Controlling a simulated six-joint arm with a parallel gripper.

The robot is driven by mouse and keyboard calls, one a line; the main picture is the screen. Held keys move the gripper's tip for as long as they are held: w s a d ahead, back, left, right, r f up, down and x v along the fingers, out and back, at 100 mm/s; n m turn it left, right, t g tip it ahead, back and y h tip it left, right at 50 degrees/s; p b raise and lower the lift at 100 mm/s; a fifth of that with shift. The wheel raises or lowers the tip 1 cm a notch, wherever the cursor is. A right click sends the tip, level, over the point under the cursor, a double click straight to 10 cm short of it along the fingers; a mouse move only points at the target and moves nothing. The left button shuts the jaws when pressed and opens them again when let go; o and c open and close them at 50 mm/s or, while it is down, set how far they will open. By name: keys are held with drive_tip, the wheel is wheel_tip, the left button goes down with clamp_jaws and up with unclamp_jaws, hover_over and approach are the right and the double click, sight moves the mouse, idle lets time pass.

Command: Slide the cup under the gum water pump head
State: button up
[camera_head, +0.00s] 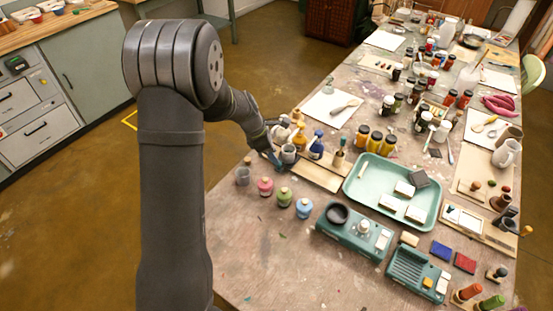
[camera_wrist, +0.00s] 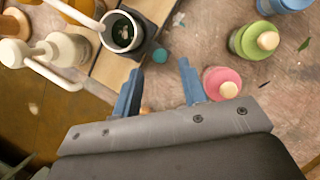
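A grey cup (camera_wrist: 108,45) with a pale rim and dark contents shows at the top of the wrist view. In the head view the cup (camera_head: 288,154) stands by the pump bottles. A white spout (camera_wrist: 78,17) reaches to the cup's left rim; I cannot tell if its tip is over the opening. A white pump bottle (camera_wrist: 68,48) stands left of the cup. No label shows which bottle holds gum water. My gripper (camera_wrist: 160,68) is open and empty, its blue fingers apart, to the lower right of the cup. In the head view my gripper (camera_head: 274,160) is left of the cup.
Pink (camera_head: 265,187), green (camera_head: 284,197) and blue (camera_head: 303,208) jars stand in front. A wooden board (camera_head: 320,177) and green tray (camera_head: 352,190) lie to the right. Bare table shows around the jars.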

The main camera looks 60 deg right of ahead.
drive_tip(key=shift+x, duration=1.95)
drive_tip(key=shift+w, duration=0.1)
clamp_jaws()
